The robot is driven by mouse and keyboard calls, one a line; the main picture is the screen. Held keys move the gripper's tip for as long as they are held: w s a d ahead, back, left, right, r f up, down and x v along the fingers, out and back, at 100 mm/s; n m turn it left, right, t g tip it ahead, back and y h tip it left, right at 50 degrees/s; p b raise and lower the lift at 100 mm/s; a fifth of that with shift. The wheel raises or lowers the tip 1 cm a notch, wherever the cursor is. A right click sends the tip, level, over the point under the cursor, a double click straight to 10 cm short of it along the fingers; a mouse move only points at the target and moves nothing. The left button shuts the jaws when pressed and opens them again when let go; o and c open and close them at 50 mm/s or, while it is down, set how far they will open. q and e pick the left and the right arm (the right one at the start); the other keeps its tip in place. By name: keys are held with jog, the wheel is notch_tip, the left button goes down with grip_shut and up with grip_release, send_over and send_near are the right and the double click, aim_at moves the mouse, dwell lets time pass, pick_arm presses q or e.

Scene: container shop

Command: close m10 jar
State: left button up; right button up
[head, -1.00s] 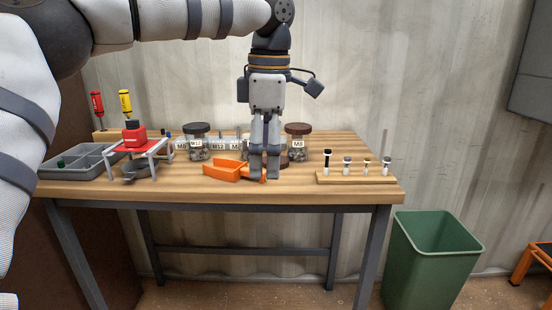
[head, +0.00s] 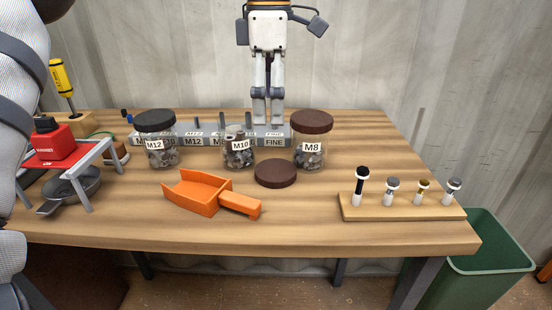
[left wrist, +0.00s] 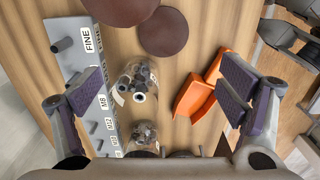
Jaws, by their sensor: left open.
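The M10 jar (head: 239,150) is a clear, lidless jar of metal parts, standing upright between two lidded jars. It shows from above in the left wrist view (left wrist: 135,84), its mouth open. A loose brown lid (head: 276,173) lies flat on the table in front of it and to its right; it also shows in the left wrist view (left wrist: 164,32). My left gripper (head: 268,121) points down above the table, its tips in the picture between the M10 and M8 jars. In the left wrist view its fingers (left wrist: 162,95) are wide apart and empty. My right gripper is not in view.
The M8 jar (head: 311,150) with a brown lid stands right, the M12 jar (head: 157,151) with a dark lid left. A labelled grey rack (head: 196,136) runs behind. An orange scoop (head: 200,194) and a bolt stand (head: 400,208) are in front. A red-topped stand (head: 60,150) is at left.

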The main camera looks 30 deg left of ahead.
pick_arm(q)
send_over(269, 169)
notch_tip(269, 169, down, 7)
jog(key=shift+w+d+r, duration=0.1)
dwell(0.4)
notch_tip(269, 169, down, 5)
jog(key=shift+f, duration=0.1)
dwell(0.3)
jog(key=c, duration=0.9)
